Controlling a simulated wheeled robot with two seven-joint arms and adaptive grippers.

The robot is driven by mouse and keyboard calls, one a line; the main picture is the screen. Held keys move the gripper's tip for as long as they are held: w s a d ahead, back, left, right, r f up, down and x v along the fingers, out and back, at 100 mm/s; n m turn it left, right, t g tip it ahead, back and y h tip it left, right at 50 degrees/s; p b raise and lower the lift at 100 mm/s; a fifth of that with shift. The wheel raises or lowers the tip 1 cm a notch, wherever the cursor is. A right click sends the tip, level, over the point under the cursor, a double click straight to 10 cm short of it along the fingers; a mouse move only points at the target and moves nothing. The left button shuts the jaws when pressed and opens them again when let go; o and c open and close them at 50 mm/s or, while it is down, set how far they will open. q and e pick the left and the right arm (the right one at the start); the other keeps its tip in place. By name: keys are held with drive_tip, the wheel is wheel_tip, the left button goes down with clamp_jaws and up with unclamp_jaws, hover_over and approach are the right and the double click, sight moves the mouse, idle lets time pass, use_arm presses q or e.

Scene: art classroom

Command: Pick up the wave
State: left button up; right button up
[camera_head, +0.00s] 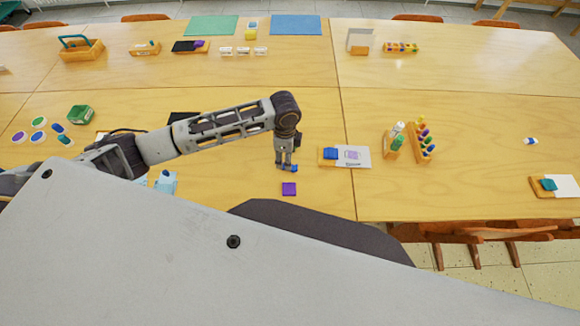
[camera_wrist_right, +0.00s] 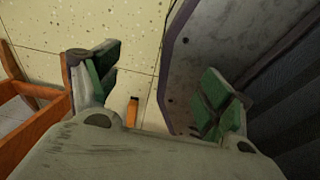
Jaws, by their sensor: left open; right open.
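My left gripper (camera_head: 286,166) points down over the near part of the table, with its jaws open. A small blue piece (camera_head: 294,168) shows right at its fingertips; the view is too small to tell whether they touch. None of these can be told for sure as the wave at this size. My right gripper (camera_wrist_right: 160,88) is open and empty in the right wrist view, its green-padded fingers wide apart above the floor.
A blue block on a wooden tray with a card (camera_head: 352,156) lies just right of the left gripper. A rack of coloured bottles (camera_head: 421,143) stands farther right. An orange chair (camera_wrist_right: 30,105) is beside the right gripper.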

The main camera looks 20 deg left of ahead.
drive_tip(key=shift+a, duration=0.2)
use_arm(q)
drive_tip(key=shift+f, duration=0.1)
drive_tip(key=shift+s+f, duration=0.1)
drive_tip(key=shift+f, duration=0.5)
wheel_tip(320, 180, down, 3)
drive_tip(key=shift+d+r, duration=0.1)
drive_tip(key=shift+r, duration=0.05)
drive_tip(key=shift+f, duration=0.5)
drive_tip(key=c, duration=0.8)
use_arm(e)
drive_tip(key=shift+a+r, duration=0.1)
drive_tip(key=shift+a, duration=0.75)
